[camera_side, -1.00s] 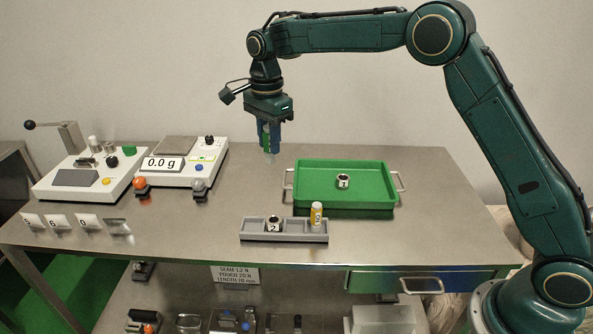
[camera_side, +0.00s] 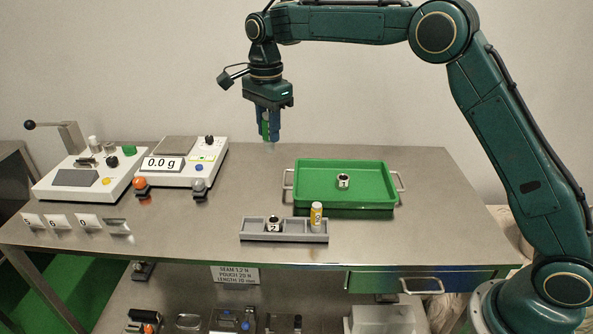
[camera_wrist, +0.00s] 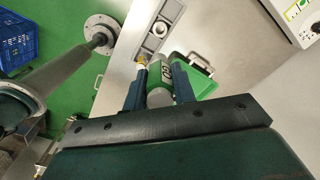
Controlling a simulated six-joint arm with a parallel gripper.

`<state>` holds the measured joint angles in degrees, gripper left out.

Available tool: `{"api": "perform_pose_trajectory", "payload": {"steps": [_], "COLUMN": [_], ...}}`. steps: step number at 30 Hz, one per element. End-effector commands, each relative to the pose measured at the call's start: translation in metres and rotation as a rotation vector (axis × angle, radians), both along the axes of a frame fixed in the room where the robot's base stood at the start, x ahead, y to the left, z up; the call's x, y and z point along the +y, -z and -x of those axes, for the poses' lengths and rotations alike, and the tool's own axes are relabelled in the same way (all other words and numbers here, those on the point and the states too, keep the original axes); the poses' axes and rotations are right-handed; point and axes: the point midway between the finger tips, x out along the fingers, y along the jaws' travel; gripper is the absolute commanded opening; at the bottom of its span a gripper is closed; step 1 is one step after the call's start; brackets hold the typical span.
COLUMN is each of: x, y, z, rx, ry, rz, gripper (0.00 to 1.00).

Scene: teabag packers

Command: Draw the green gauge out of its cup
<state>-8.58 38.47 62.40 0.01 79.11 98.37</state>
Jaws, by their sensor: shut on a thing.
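My gripper (camera_side: 270,135) is shut on the green gauge (camera_side: 265,130) and holds it up in the air above the bench, left of the green tray. In the wrist view the green gauge (camera_wrist: 160,76) sits between the two blue fingers, with a dark number on a pale label. A cup marked 2 (camera_side: 274,225) stands in the grey rack (camera_side: 284,237) with a dark open mouth. A cup marked 1 (camera_side: 343,181) stands in the green tray (camera_side: 345,204). The gauge is apart from both cups.
A yellow gauge (camera_side: 317,217) stands upright at the rack's right part. A scale reading 0.0 g (camera_side: 163,163) and a sealing machine (camera_side: 85,178) stand at the left. The bench between scale and tray is clear.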

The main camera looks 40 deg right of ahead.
Motion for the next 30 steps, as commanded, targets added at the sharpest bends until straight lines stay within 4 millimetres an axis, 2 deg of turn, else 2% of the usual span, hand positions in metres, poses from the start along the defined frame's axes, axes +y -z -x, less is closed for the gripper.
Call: {"api": "perform_pose_trajectory", "payload": {"steps": [18,30], "x": [0.0,0.0], "y": [-0.022,-0.026], "z": [0.0,0.0], "rx": [-0.001,0.0], "ry": [0.0,0.0], "rz": [0.0,0.0], "gripper": [0.0,0.0]}}
